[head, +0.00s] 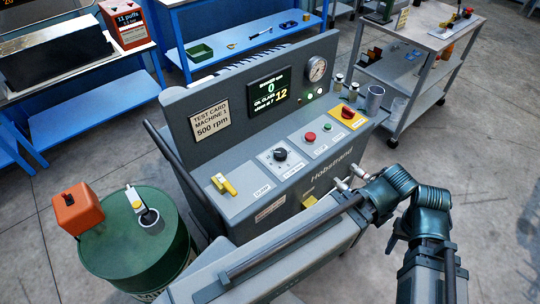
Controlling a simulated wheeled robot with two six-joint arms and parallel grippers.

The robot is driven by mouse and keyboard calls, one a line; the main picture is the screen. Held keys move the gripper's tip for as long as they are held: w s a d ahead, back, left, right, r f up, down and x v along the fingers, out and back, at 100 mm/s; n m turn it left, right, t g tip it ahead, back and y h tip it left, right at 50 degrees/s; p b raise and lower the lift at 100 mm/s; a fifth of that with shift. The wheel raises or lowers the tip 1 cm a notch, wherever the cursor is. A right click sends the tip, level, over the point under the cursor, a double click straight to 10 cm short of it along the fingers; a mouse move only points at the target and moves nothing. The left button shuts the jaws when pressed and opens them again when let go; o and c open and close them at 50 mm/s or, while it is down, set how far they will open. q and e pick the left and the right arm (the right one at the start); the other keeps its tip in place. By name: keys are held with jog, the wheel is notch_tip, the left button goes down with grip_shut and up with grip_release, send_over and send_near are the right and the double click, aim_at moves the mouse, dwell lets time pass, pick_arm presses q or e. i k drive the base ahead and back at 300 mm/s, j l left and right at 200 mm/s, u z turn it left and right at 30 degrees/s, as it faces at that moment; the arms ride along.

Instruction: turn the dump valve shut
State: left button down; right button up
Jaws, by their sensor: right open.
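A yellow lever handle (224,184), which I take to be the dump valve, sits at the left end of the grey machine's sloped control panel (240,207). A small white label, too small to read surely, is just right of it. The handle lies slanted on the panel; I cannot tell whether the valve is open or shut. My right gripper (348,177) is in front of the panel's right half, its silver fingertips spread and empty. It is well to the right of the handle and apart from it. My left gripper is not in view.
The panel also has a black knob (281,154), a red button (310,136) and a red switch on yellow (348,113). A display (269,92) and gauge (317,69) stand behind. A green drum (135,245) with an orange box (78,208) is at left. A metal cup (374,99) stands at the right.

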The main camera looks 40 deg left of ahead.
aim_at(226, 184)
jog(key=u, duration=0.9)
